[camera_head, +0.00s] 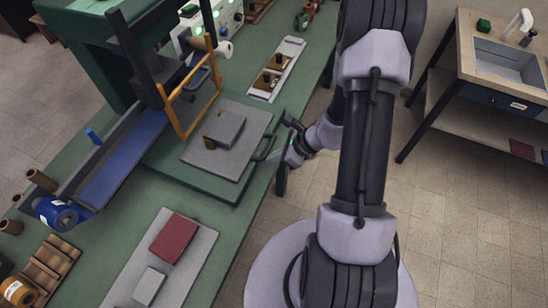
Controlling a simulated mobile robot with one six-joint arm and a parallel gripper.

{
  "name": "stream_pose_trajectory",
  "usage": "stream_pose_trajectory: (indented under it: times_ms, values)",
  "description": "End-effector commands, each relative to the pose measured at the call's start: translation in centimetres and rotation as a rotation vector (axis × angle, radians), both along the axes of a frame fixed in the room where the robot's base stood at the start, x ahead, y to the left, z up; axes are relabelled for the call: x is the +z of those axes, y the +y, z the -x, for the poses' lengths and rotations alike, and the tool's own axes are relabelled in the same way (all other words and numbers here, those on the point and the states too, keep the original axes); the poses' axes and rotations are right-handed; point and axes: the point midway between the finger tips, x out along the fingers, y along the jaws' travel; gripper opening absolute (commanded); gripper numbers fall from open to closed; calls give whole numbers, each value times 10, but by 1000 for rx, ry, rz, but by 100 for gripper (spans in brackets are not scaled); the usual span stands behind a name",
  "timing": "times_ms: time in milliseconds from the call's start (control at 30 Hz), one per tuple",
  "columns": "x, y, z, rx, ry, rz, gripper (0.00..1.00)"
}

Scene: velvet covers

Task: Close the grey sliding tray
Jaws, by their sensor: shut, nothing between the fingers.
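The grey sliding tray (207,161) is a flat plate on a raised green base (212,190) near the bench's right edge. A grey block (224,128) and a small brown piece lie on it. A dark bar handle (266,149) is on the tray's right side. My gripper (277,158) is just to the right of the handle, its fingers pointing left toward it. It is shut and empty. Its tips are small and partly hidden, and I cannot tell whether they touch the handle.
A yellow frame (188,97) stands at the tray's back left, beside a blue conveyor-like strip (122,163). A light board (196,256) with a red block (174,238) lies in front. Open floor is right of the bench, with a sink table (468,58) beyond.

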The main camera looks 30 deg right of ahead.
Motion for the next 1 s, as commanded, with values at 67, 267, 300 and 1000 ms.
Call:
stream_pose_trajectory:
  times_ms: [67, 267, 300, 1000]
  values:
    - [0, 0, 0, 0, 0, 0, 0]
    - [0, 0, 0, 0, 0, 0, 0]
    - [0, 0, -1, 0, 0, 0, 0]
    - [0, 84, -106, 4, -1, 0, 0]
